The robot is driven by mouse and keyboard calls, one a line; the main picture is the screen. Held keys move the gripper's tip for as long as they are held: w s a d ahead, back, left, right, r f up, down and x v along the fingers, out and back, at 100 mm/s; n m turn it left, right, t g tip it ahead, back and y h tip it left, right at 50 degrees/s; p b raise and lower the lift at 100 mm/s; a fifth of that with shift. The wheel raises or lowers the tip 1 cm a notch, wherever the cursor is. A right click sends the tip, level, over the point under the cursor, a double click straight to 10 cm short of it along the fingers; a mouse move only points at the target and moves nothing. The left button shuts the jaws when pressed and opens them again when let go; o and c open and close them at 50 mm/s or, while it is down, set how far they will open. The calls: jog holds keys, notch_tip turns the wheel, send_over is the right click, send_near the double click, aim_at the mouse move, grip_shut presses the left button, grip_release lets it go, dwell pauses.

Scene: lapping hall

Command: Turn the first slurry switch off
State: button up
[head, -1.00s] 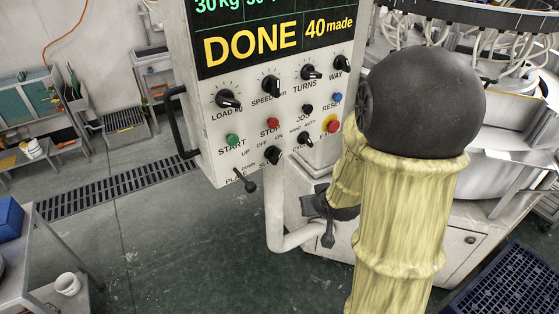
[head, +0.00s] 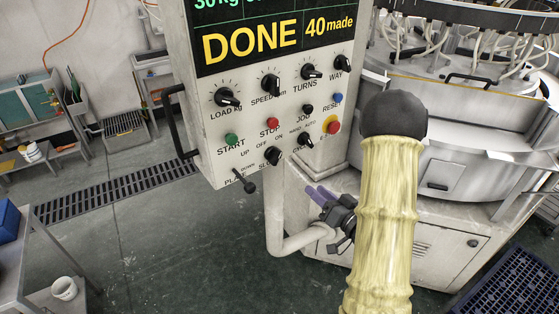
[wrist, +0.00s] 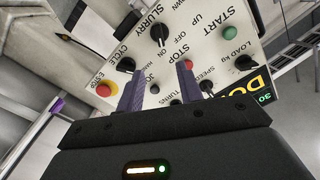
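The slurry switch (head: 273,157) is a black rotary knob at the bottom of the control panel, with OFF and ON printed above it. In the wrist view the same knob (wrist: 160,34) is beside the word SLURRY, beyond the fingertips. I cannot tell for sure which mark its pointer faces. My gripper (head: 316,192) is below and to the right of the knob in the head view, touching nothing that I can see. In the wrist view my gripper (wrist: 161,74) has its two purple fingers spread with nothing between them.
The cycle knob (head: 304,140) and a red emergency button on yellow (head: 333,126) are close by on the right. A lever (head: 245,182) sticks out at the panel's lower left. A white pipe (head: 276,215) runs below the panel. Open floor lies to the left.

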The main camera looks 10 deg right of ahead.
jog(key=shift+w, duration=0.15)
jog(key=p, duration=0.4)
send_near(279, 158)
jog(key=x, duration=0.8)
jog(key=shift+w+a, duration=0.4)
jog(key=shift+w, duration=0.2)
grip_shut()
